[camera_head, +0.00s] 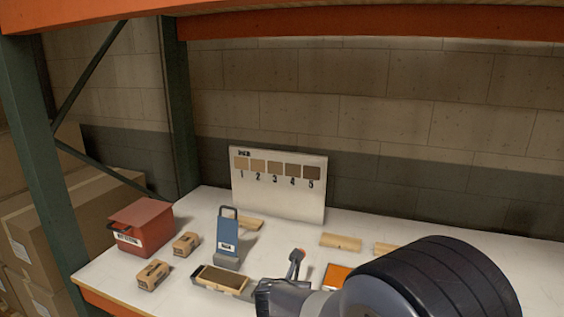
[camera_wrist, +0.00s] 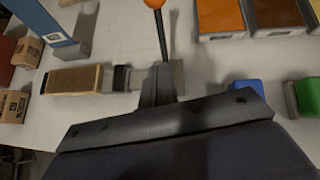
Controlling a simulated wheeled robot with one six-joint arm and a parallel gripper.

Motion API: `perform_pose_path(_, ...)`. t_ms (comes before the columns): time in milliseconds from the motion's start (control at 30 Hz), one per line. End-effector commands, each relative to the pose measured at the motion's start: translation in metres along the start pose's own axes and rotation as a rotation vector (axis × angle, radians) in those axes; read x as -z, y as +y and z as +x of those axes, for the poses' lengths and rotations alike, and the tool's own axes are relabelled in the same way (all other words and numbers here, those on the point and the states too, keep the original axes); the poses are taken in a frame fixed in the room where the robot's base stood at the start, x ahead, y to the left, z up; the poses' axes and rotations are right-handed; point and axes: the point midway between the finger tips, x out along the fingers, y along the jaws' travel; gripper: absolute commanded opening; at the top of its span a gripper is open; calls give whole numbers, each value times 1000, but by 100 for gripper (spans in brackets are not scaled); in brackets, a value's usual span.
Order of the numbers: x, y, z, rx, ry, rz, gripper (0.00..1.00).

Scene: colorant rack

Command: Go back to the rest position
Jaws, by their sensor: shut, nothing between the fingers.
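My gripper (camera_wrist: 157,88) is shut and empty in the wrist view, in front of the lever's base. In the head view my arm comes in from the lower right, and the gripper (camera_head: 268,294) is at the bottom edge, partly cut off. The lever (camera_head: 296,260) has a red-orange knob and stands just beyond it; it also shows in the wrist view (camera_wrist: 161,35). I cannot tell whether the gripper touches it. A tray with a brown-topped block (camera_head: 222,279) lies left of the gripper; the block also shows in the wrist view (camera_wrist: 75,79).
A numbered colour board (camera_head: 279,187) stands at the back. A red box (camera_head: 141,227), small cartons (camera_head: 153,275) and a blue upright stand (camera_head: 228,237) are on the left. Orange (camera_wrist: 220,17), brown, blue (camera_wrist: 247,88) and green pieces lie right of the lever. The rack post (camera_head: 50,190) is far left.

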Motion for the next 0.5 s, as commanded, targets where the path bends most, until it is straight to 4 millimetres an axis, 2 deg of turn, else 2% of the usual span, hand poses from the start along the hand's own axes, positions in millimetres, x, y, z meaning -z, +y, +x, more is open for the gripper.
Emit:
perform_pose_path(33, 7, 2, 2, 0, -18, -5, 0)
perform_pose_path(500, 24, 5, -6, 22, -181, -27, 0)
